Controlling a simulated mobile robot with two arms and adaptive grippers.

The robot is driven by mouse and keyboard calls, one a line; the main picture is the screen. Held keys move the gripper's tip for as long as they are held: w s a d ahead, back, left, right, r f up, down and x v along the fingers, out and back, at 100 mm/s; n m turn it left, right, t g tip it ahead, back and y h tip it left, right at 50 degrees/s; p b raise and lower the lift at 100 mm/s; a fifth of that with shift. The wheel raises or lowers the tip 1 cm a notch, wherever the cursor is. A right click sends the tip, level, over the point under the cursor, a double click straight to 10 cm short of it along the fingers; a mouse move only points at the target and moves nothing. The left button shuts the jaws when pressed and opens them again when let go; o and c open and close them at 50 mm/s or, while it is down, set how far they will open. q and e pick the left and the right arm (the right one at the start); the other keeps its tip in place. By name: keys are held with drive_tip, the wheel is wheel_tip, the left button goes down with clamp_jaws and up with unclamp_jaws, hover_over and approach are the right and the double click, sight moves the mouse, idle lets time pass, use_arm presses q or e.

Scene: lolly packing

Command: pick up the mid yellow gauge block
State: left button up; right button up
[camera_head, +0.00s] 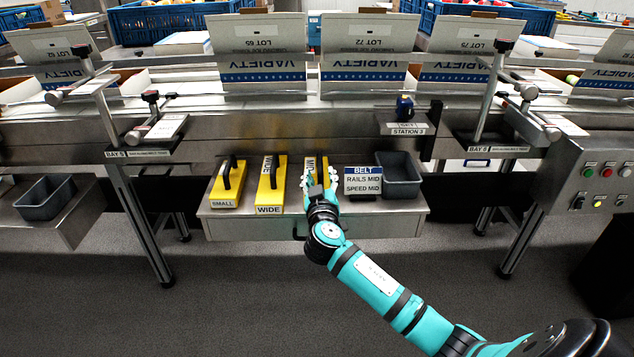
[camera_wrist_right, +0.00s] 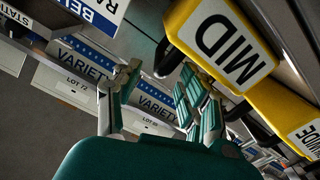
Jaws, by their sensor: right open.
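The mid yellow gauge block (camera_head: 309,163) stands on the steel shelf at the right end of the yellow blocks, partly hidden by my right gripper (camera_head: 314,184). In the right wrist view the block (camera_wrist_right: 262,62) shows its white MID label at the upper right, with part of a black handle (camera_wrist_right: 169,54) at its left. My right gripper (camera_wrist_right: 161,78) is open and empty. In that view the handle appears between the fingertips; I cannot tell whether it lies at their depth. My left gripper is not in view.
The wide block (camera_head: 269,187) and small block (camera_head: 228,184) stand to the left on the shelf (camera_head: 330,226). A belt sign (camera_head: 363,181) and a grey bin (camera_head: 399,176) stand to the right. The conveyor frame (camera_head: 250,146) runs behind and above.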

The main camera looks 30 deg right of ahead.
sight(319, 155)
drive_tip(key=x, duration=0.7)
drive_tip(key=shift+b, duration=0.4)
drive_tip(key=shift+s, duration=0.1)
clamp_jaws()
